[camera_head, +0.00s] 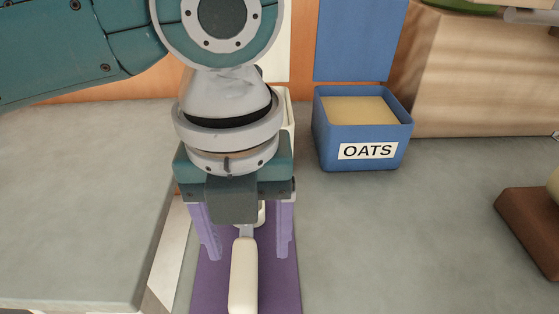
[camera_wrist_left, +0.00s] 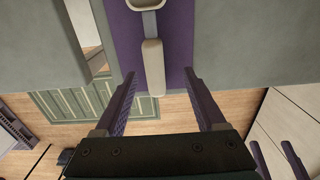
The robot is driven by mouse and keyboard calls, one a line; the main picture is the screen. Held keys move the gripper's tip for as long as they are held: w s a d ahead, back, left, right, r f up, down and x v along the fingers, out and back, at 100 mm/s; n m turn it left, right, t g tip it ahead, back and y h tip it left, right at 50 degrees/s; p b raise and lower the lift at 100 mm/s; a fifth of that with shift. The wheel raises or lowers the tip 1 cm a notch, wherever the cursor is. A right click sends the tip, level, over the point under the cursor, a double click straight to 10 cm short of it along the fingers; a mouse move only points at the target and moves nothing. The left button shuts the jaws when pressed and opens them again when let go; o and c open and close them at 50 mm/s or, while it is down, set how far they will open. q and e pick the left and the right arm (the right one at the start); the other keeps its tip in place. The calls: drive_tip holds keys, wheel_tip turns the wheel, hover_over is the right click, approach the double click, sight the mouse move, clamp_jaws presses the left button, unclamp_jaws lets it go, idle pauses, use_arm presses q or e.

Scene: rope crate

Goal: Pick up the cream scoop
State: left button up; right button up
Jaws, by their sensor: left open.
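The cream scoop (camera_head: 243,275) lies on a purple mat (camera_head: 206,290) at the bottom of the head view, its handle towards me. In the left wrist view its handle (camera_wrist_left: 153,68) and part of its bowl (camera_wrist_left: 146,4) show at the top. My left gripper (camera_head: 246,252) points down over the scoop, hiding part of the bowl in the head view. Its fingers are apart, one on each side of the handle, with nothing between them gripped. In the left wrist view the fingertips (camera_wrist_left: 160,75) are beside the handle's near end. My right gripper (camera_wrist_left: 269,143) shows small at the lower right, fingers apart.
A blue oats bin (camera_head: 325,152) with its lid raised stands behind and to the right. A brown block (camera_head: 535,225) is at the far right. A raised grey slab (camera_head: 80,200) is on the left. The counter between bin and block is clear.

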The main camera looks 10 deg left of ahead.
sight(242, 262)
use_arm(q)
drive_tip(key=f, duration=0.3)
drive_tip(key=f+b, duration=0.1)
drive_tip(key=f, duration=0.1)
drive_tip(key=shift+s+a+f, duration=0.15)
drive_tip(key=shift+a+f, duration=0.05)
drive_tip(key=shift+a, duration=0.2)
clamp_jaws()
idle(0.4)
